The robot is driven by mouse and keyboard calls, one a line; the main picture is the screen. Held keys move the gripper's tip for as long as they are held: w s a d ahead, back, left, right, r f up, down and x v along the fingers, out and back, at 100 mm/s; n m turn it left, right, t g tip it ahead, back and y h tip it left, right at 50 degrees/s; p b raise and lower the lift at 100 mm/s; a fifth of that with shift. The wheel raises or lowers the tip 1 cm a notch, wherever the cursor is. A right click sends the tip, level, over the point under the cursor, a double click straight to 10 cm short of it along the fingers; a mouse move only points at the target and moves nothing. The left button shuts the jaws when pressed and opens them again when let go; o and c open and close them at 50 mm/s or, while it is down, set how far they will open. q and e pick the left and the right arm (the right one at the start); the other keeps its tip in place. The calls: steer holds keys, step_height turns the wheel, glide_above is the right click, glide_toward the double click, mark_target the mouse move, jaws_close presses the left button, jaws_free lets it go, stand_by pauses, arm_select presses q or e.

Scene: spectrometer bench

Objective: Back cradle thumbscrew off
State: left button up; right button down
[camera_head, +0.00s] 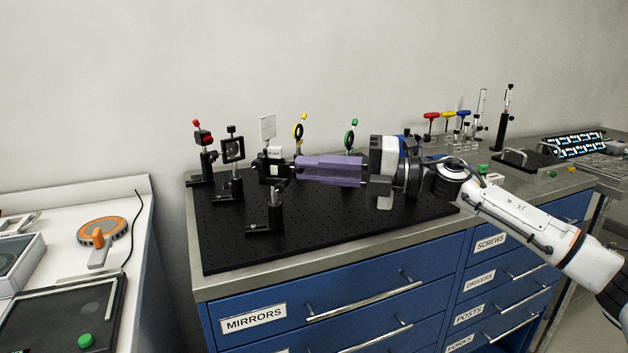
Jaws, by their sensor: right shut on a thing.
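My right gripper (298,169) reaches in from the right, level above the black breadboard. Its long purple fingers point left and are closed together. Their tips meet the right side of a dark mount (270,169), which looks like the back cradle. The thumbscrew between the tips is hidden or too small to make out. My left gripper is not in view.
The black breadboard (330,225) bears optics on posts: a red-topped one (204,140), a dark square frame (232,150), a yellow ring (298,131) and a green ring (351,134). Coloured hex drivers (447,115) stand behind my right wrist. The breadboard's front right is clear.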

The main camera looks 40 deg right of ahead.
steer(key=n+b, duration=0.2)
steer(key=shift+f+n, duration=0.2)
steer(key=shift+n, duration=0.2)
steer(key=shift+r+n+b, duration=0.15)
steer(key=shift+n+b, duration=1.15)
steer(key=shift+n, duration=0.9)
steer(key=c, duration=1.7)
jaws_free()
steer(key=shift+c, duration=0.2)
